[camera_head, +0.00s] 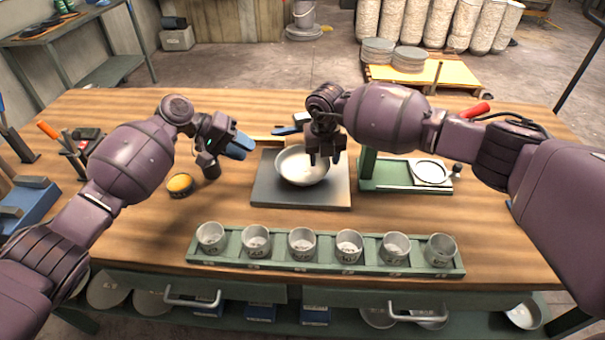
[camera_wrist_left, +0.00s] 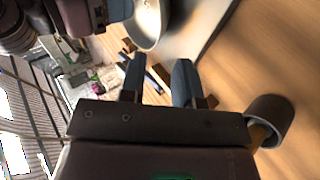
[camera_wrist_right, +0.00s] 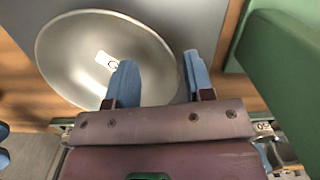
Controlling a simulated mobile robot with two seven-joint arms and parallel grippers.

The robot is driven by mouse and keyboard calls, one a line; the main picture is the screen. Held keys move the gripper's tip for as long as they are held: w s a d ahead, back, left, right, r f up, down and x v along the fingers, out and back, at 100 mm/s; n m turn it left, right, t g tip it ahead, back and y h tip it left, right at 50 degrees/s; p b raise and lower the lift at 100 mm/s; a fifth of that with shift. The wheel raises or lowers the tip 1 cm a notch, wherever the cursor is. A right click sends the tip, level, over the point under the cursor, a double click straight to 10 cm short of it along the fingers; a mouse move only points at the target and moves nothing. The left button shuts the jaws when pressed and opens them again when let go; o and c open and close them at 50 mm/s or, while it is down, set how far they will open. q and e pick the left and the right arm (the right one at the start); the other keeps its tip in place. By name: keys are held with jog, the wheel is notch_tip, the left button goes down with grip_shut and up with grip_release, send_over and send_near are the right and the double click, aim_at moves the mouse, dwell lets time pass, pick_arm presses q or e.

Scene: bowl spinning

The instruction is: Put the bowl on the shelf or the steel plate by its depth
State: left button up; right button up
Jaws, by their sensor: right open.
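A pale metal bowl (camera_head: 291,170) sits on the dark grey steel plate (camera_head: 272,192) at the middle of the bench. In the right wrist view the bowl (camera_wrist_right: 75,65) shows its inside, with a small white label marked with a dark character. My right gripper (camera_head: 326,160) is at the bowl's right rim, open, its fingers on either side of that rim in the right wrist view (camera_wrist_right: 160,82). My left gripper (camera_head: 236,148) is open and empty, left of the plate and apart from the bowl (camera_wrist_left: 148,22). Several bowls, such as one (camera_head: 523,314), lie on the shelf (camera_head: 345,322) under the bench.
A green stand with a round pale dish (camera_head: 430,172) is right of the plate. A green rack (camera_head: 325,262) of several small cups runs along the front. A yellow-topped round tin (camera_head: 180,184) is at left. Tools lie at the far left. Bare wood lies between.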

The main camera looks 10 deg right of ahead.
jog(key=shift+r, duration=0.15)
pick_arm(q)
jog(key=v, duration=0.3)
jog(key=shift+a+r, duration=0.2)
jog(key=shift+a, duration=0.05)
pick_arm(e)
notch_tip(320, 180, up, 12)
jog(key=s, duration=0.1)
jog(key=shift+a+f, duration=0.2)
dwell(0.3)
